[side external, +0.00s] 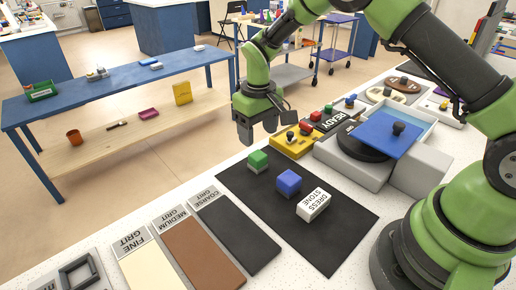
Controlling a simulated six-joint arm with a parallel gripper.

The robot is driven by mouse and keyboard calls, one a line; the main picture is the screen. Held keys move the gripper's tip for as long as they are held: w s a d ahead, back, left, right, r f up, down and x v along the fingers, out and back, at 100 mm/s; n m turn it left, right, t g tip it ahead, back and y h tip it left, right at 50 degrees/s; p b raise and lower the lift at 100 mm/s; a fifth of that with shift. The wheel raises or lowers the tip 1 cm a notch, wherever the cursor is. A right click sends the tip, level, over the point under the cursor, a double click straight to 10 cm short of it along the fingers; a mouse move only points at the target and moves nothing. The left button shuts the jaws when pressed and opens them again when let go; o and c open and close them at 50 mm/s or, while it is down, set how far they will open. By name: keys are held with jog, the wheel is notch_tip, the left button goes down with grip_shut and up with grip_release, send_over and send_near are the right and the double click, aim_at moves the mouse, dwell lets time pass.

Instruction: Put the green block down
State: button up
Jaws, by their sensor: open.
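The green block (258,158) sits at the back left end of the black mat (322,241). It appears to rest on a thin grey piece (258,169). My gripper (260,138) is open and empty, above and apart from the green block, with its fingers pointing down. A blue block (288,182) lies on the mat to the right and nearer. A white block marked DRESS STONE (313,204) lies further right on the mat.
Grit boards marked coarse (238,239), medium (199,257) and fine (148,268) lie left of the mat. A yellow knobbed tray (292,149) is close behind my gripper. The mat's front is clear.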

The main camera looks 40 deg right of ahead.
aim_at(259, 155)
jog(key=s+r+m+t, duration=0.1)
jog(key=s+r, duration=0.2)
jog(key=r, duration=0.3)
jog(key=s+r+t+y, duration=0.1)
jog(key=s+r, duration=0.2)
jog(key=r, duration=0.3)
jog(key=s+r+m+t, duration=0.1)
jog(key=s+r, duration=0.2)
jog(key=r, duration=0.4)
jog(key=s+r+m+t+y, duration=0.1)
jog(key=s+r+m+t, duration=0.1)
jog(key=s, duration=1.3)
jog(key=shift+s+r+t, duration=0.3)
jog(key=shift+r+t, duration=0.2)
jog(key=shift+t, duration=0.6)
jog(key=shift+a, duration=0.1)
